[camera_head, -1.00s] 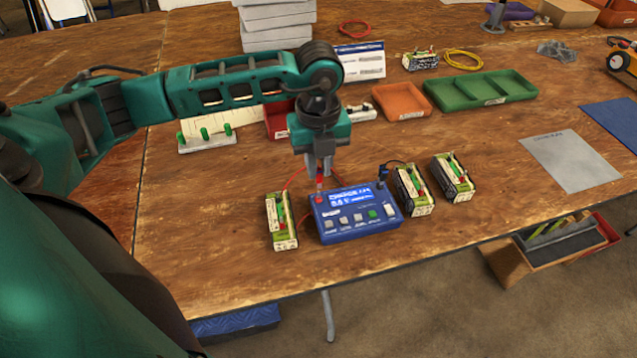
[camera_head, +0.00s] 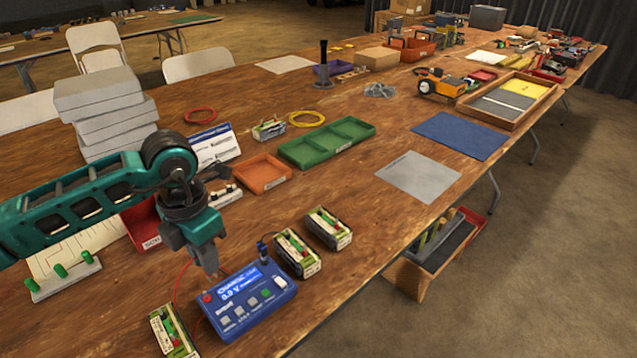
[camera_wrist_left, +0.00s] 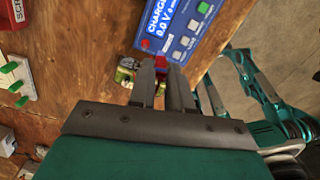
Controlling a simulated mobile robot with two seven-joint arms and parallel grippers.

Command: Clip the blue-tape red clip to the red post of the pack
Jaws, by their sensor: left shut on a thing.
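My left gripper (camera_head: 208,268) points down above the back left of the blue charger (camera_head: 247,300), whose display appears to read 0.0 V. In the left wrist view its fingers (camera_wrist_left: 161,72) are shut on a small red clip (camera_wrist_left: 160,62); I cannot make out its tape. A thin red lead (camera_head: 177,285) curves beside the gripper. The near battery pack (camera_head: 173,333) sits left of the charger; it also shows partly behind the fingers in the left wrist view (camera_wrist_left: 125,74). Its red post cannot be made out. My right gripper is not in view.
Two more packs (camera_head: 297,252) (camera_head: 328,228) stand right of the charger, with a dark blue clip (camera_head: 262,249) near the first. An orange tray (camera_head: 262,174), a green tray (camera_head: 328,143) and a green-pegged rack (camera_head: 62,277) lie behind. A grey mat (camera_head: 418,177) lies right.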

